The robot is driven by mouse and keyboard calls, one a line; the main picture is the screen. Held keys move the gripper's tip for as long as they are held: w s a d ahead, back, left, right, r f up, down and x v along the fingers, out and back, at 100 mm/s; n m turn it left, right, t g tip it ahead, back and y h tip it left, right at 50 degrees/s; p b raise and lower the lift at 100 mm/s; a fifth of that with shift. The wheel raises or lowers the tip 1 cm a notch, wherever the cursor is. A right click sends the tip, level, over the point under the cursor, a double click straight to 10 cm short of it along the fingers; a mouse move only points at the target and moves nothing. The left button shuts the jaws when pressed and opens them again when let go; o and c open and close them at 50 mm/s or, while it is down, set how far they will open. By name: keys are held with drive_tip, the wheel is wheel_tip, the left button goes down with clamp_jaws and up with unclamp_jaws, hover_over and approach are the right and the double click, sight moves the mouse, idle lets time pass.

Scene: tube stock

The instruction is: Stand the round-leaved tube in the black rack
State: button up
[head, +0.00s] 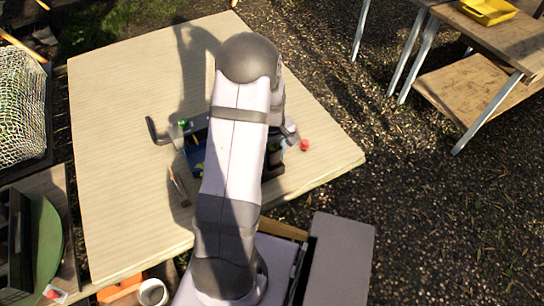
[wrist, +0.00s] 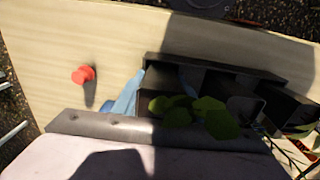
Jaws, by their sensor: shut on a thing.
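The black rack (wrist: 215,68) has open compartments and stands on the table in the wrist view. In the head view my arm covers most of it. A plant with broad, round green leaves (wrist: 200,112), the round-leaved tube's, shows close to the camera, in front of the rack's compartments. Its tube body is hidden. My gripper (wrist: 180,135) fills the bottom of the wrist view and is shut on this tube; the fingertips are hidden. I cannot tell whether the tube touches the rack.
A red knob-like piece (head: 304,145) lies on bare table (head: 120,100) right of the rack; it also shows in the wrist view (wrist: 83,75). A blue item (wrist: 128,97) is at the rack's left end. Narrow-leaved greenery (wrist: 305,135) is at the right. The table's left side is clear.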

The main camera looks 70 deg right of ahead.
drive_tip(key=shift+s+a+f, duration=0.1)
drive_tip(key=shift+a+f, duration=0.3)
drive_tip(key=shift+f, duration=0.35)
drive_tip(key=o, duration=1.2)
drive_tip(key=shift+s+d, duration=0.1)
drive_tip(key=shift+s, duration=0.05)
drive_tip(key=shift+o, duration=0.2)
drive_tip(key=shift+w+d+r, duration=0.2)
drive_tip(key=shift+r, duration=0.45)
drive_tip(key=shift+s+d+r+b, duration=0.15)
drive_tip(key=shift+r+b, duration=0.1)
drive_tip(key=shift+r, duration=1.65)
drive_tip(key=shift+s+d+r+b, duration=0.1)
drive_tip(key=shift+r+b, duration=0.15)
drive_tip(key=shift+r, duration=1.6)
